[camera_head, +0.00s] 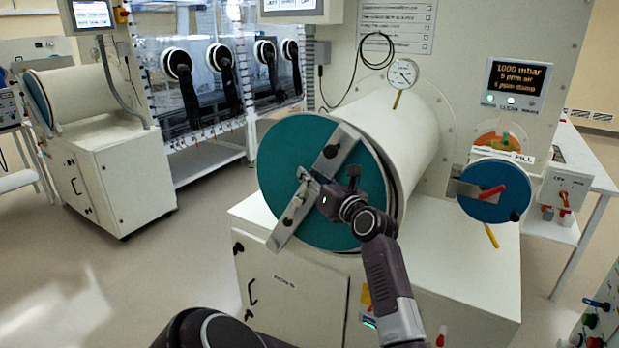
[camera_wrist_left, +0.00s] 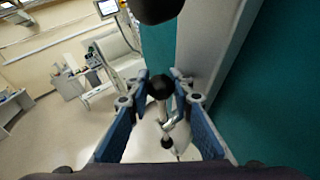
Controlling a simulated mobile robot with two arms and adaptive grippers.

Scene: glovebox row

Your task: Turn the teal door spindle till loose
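The round teal door (camera_head: 285,155) closes the front end of the large white chamber. A metal bar (camera_head: 290,222) runs diagonally across it. The spindle, with a metal cross handle, sits at the bar's middle. In the left wrist view the handle (camera_wrist_left: 167,124) has dark ball ends. My left gripper (camera_head: 313,186) is in front of the door at the spindle. In the left wrist view its blue fingers (camera_wrist_left: 161,100) stand apart on either side of the handle, with gaps showing beside the rod. My gripper partly hides the spindle in the head view. My right gripper is not in view.
A smaller blue round door (camera_head: 482,206) with a red handle is at the right. A pressure gauge (camera_head: 402,75) stands above the chamber (camera_head: 385,125). A white cabinet (camera_head: 290,290) is below. Open floor (camera_head: 190,255) lies to the left.

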